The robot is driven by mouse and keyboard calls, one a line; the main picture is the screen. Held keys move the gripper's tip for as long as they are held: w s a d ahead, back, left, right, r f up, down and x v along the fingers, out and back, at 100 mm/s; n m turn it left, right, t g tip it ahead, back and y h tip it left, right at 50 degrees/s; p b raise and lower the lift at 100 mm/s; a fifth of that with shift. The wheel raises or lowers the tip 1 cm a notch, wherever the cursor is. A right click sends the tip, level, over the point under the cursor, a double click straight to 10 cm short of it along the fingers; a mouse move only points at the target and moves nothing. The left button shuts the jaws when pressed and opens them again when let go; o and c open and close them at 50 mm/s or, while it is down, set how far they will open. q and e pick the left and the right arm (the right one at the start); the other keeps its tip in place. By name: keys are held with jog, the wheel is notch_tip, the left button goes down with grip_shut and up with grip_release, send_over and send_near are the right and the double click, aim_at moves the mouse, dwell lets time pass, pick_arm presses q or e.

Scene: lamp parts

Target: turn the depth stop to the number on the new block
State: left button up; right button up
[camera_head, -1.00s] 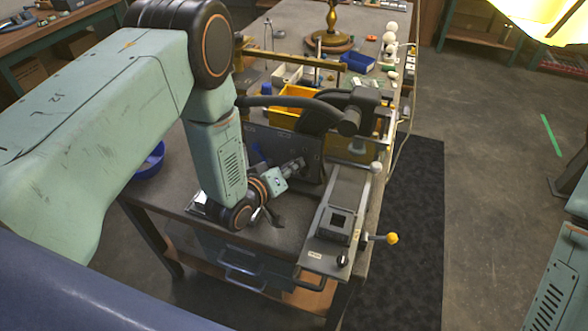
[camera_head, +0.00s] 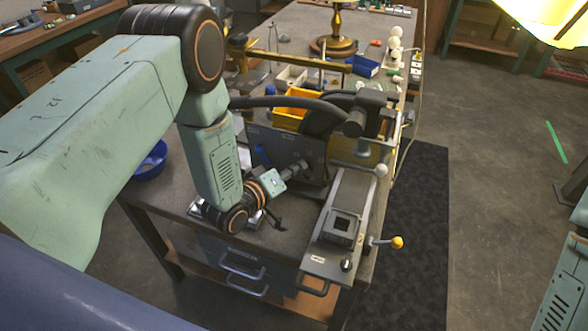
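My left arm comes down from the upper left. Its gripper (camera_head: 299,168) is by the dark upright panel (camera_head: 310,155) of the bench machine; its fingers are too small and dark to tell open from shut, and whether it touches the panel is unclear. The machine's grey bed (camera_head: 348,190) carries a square dark-centred fixture (camera_head: 342,227). A small black knob (camera_head: 346,265) is at its front end beside a pale label (camera_head: 318,259). I cannot tell which part is the depth stop, and no number is readable. No new block can be made out for certain. My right gripper is out of view.
A yellow-knobbed lever (camera_head: 397,242) sticks out right of the machine. A yellow bin (camera_head: 290,117), blue bin (camera_head: 361,65) and brass lamp stand (camera_head: 334,45) are farther back. A blue bowl (camera_head: 152,162) is at left. Open floor lies to the right.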

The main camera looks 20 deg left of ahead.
pick_arm(q)
jog(key=o, duration=0.4)
jog(key=shift+w+d, duration=0.1)
jog(key=shift+w, duration=0.1)
jog(key=shift+s, duration=0.1)
jog(key=v, duration=1.1)
jog(key=shift+s+r, duration=0.1)
jog(key=shift+s, duration=0.3)
